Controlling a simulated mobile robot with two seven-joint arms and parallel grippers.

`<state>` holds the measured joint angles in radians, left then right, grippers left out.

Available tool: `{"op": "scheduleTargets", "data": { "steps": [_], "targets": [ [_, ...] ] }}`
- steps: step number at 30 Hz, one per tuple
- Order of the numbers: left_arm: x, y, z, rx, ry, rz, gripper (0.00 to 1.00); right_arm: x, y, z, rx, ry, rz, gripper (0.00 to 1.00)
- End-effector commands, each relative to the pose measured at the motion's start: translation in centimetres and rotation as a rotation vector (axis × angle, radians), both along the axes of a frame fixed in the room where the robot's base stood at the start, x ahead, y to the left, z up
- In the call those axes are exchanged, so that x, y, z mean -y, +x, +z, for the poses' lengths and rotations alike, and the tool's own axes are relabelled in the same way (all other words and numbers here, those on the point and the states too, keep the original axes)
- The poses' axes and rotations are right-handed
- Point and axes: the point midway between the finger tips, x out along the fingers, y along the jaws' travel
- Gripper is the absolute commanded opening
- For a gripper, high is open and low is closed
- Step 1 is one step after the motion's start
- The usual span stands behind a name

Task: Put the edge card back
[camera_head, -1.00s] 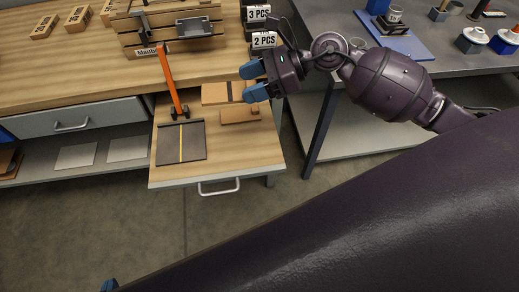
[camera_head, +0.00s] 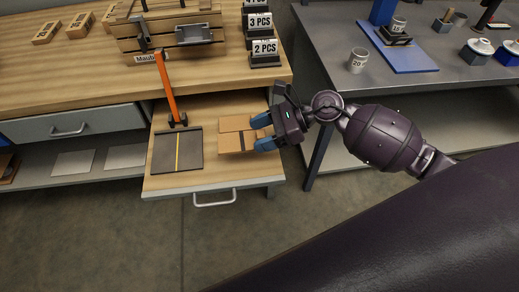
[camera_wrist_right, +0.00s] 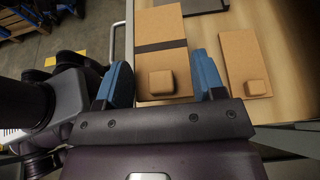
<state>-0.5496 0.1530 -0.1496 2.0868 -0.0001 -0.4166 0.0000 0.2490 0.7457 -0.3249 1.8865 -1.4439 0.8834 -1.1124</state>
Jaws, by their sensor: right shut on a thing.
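A brown card with a dark stripe (camera_head: 229,144) is at the right of the pulled-out drawer (camera_head: 168,185), in front of a plain brown card (camera_head: 233,124). My right gripper (camera_head: 262,134) reaches in from the right, shut on the striped card. In the right wrist view, the gripper's blue fingers (camera_wrist_right: 164,82) lie along both sides of the striped card (camera_wrist_right: 160,22), with its small block between them. The plain card (camera_wrist_right: 242,60), also with a block, lies to the right. I cannot tell whether the striped card touches the drawer. My left gripper is out of view.
A dark pad with a yellow line (camera_head: 176,150) lies left of the cards, with an orange-handled tool (camera_head: 170,95) behind it. A wooden rack (camera_head: 175,30) and number signs (camera_head: 263,50) stand on the bench. A grey table (camera_head: 340,40) is at right.

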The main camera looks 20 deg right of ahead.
Motion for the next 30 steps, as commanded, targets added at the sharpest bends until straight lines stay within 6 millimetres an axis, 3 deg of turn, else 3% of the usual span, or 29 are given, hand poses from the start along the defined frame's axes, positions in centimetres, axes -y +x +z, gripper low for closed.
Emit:
{"op": "scheduleTargets", "data": {
  "steps": [3, 11, 19, 30],
  "targets": [
    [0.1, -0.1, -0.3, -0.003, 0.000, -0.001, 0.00, 0.0, -0.1, -2.2, -0.006, 0.002, -0.001, 0.37],
    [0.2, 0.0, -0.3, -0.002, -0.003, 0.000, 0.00, 0.0, 0.0, -3.5, -0.001, 0.001, -0.001, 0.37],
    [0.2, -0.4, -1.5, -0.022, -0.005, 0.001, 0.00, 0.0, 0.0, -7.1, -0.005, 0.002, -0.002, 0.37],
    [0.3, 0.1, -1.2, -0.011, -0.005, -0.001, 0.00, 0.0, 0.0, -7.4, 0.000, 0.001, 0.000, 0.37]
  ]
}}
